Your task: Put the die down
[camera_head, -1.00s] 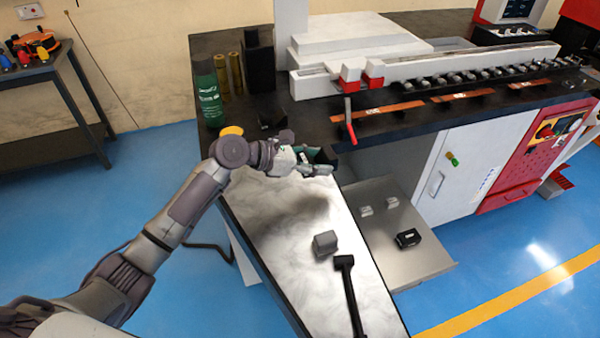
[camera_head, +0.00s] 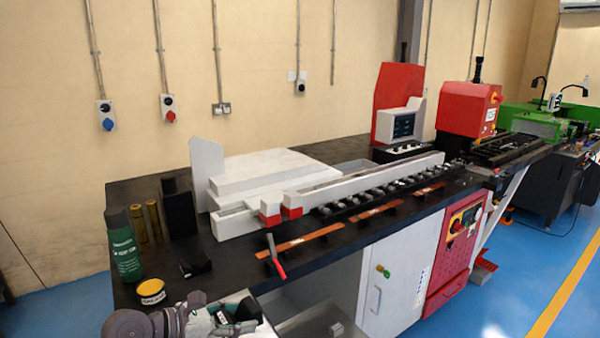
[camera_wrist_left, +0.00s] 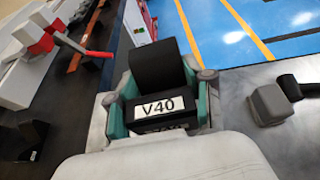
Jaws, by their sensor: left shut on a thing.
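My left gripper (camera_head: 222,318) shows at the bottom of the head view, by the front edge of the black bench top. It is shut on a black die (camera_wrist_left: 158,78). The left wrist view shows the die between the green fingers, with a white label reading V40. My right gripper is not in view.
On the black bench (camera_head: 340,250) are a green bottle (camera_head: 124,246), a yellow-lidded tin (camera_head: 151,292), brass cylinders (camera_head: 147,221), a black block (camera_head: 193,265) and a red-handled lever (camera_head: 276,257). A grey block (camera_wrist_left: 270,104) lies on the grey surface in the wrist view.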

